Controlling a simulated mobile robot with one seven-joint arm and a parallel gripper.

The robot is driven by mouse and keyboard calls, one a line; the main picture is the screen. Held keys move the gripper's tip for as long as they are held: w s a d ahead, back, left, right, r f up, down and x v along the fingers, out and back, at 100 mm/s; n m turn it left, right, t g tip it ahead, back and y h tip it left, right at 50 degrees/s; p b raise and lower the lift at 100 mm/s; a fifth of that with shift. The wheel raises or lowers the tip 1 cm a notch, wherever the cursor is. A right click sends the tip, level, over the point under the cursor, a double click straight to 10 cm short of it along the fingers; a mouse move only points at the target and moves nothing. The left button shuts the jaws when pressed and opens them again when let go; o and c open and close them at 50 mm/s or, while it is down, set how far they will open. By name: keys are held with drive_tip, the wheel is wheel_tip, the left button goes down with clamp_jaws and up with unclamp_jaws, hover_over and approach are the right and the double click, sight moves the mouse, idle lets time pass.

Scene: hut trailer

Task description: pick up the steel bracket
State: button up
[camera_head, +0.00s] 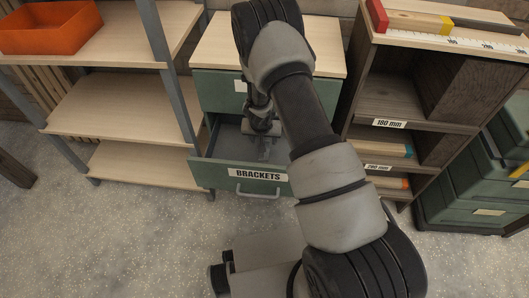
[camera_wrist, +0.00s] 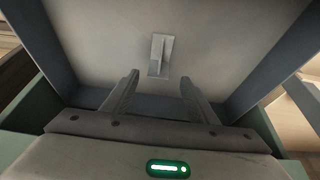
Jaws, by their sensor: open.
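The steel bracket (camera_wrist: 161,54) is a small grey angled piece lying on the drawer floor, seen in the wrist view ahead of the fingertips. In the head view my arm covers much of the drawer, and I cannot clearly make out the bracket there. The open drawer (camera_head: 222,173) is green with a grey inside and a "BRACKETS" label. My gripper (camera_wrist: 158,82) is open and empty, its two fingers pointing at the drawer floor, the bracket beyond and between them. In the head view my gripper (camera_head: 262,145) is inside the drawer opening.
The drawer sits under a wooden top (camera_head: 211,47) with a shut green drawer (camera_head: 215,90) above it. An open shelf with an orange bin (camera_head: 50,28) stands at left. A dark wooden shelf (camera_head: 400,100) stands at right, with green cases (camera_head: 470,190) beside it.

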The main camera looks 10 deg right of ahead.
drive_tip(key=shift+s+b+x, duration=0.2)
drive_tip(key=shift+b+x, duration=0.75)
drive_tip(key=shift+x, duration=2)
drive_tip(key=shift+d+f, duration=0.1)
drive_tip(key=c, duration=1.2)
